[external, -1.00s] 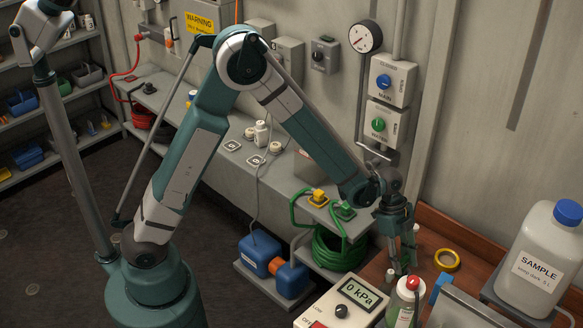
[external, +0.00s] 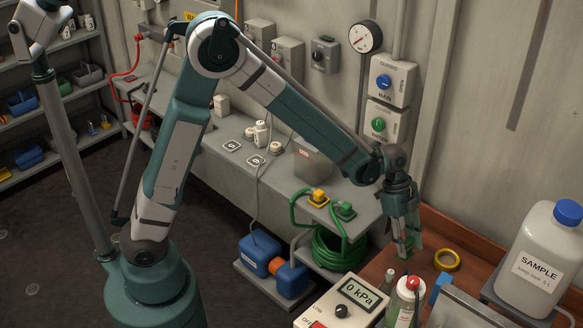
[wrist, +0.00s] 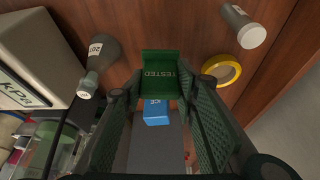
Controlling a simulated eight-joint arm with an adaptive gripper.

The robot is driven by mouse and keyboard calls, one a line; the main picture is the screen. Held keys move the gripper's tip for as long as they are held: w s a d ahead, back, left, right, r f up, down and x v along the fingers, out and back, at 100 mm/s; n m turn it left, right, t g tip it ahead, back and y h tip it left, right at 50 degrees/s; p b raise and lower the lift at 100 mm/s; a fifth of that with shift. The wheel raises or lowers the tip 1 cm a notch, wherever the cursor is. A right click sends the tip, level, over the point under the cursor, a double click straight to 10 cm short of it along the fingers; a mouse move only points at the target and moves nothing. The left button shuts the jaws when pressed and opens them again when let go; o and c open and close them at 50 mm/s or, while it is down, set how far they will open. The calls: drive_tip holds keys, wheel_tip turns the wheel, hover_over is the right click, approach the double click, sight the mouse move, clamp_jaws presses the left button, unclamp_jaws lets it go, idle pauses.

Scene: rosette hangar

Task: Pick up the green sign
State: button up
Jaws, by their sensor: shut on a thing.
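The green sign, marked TESTED, (wrist: 160,76) shows upright in the wrist view, between the tips of my fingers. My gripper (wrist: 162,92) is shut on it. The rest of the sign is hidden by the fingers there. I cannot tell how far it is from the bench top.
The yellow tape ring (external: 447,260) lies to the right of my gripper. A kPa meter (external: 345,305), a red-capped bottle (external: 407,300) and a blue block (external: 440,287) stand in front. A large SAMPLE jug (external: 540,255) stands at the right. A grey flask (wrist: 99,60) is close at left in the wrist view.

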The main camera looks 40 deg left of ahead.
drive_tip(key=shift+r, duration=0.8)
